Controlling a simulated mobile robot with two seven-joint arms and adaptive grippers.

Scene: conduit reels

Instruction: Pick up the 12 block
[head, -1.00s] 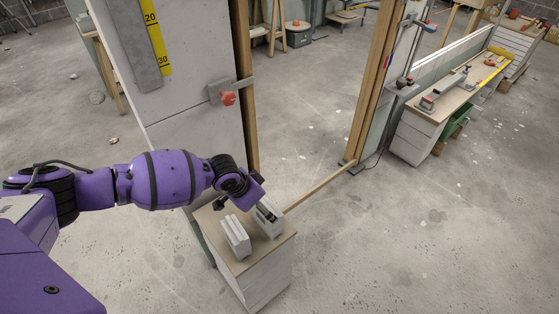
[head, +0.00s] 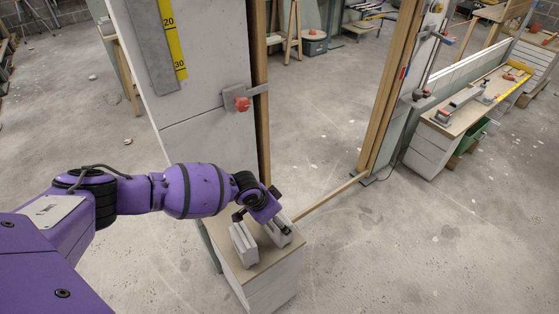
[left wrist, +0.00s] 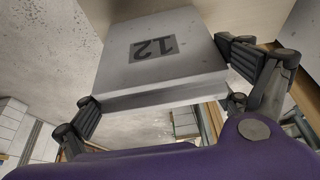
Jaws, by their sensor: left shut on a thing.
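The 12 block is a pale grey slab with a dark label reading 12, upside down in the left wrist view (left wrist: 190,72). My left gripper (left wrist: 163,90) has one finger on each side of it and is shut on it. In the head view my left gripper (head: 263,221) is low over a small cabinet (head: 262,264), at a grey block (head: 279,234) partly hidden by the fingers. No number is legible there. I cannot tell whether the held block touches the cabinet top. My right gripper is not in view.
Another pale block (head: 244,244) stands on the cabinet just left of the gripper. A tall grey panel (head: 205,125) with a clamp (head: 242,99) rises behind the arm. A long bench (head: 455,118) with tools is at the right. The floor between is mostly clear.

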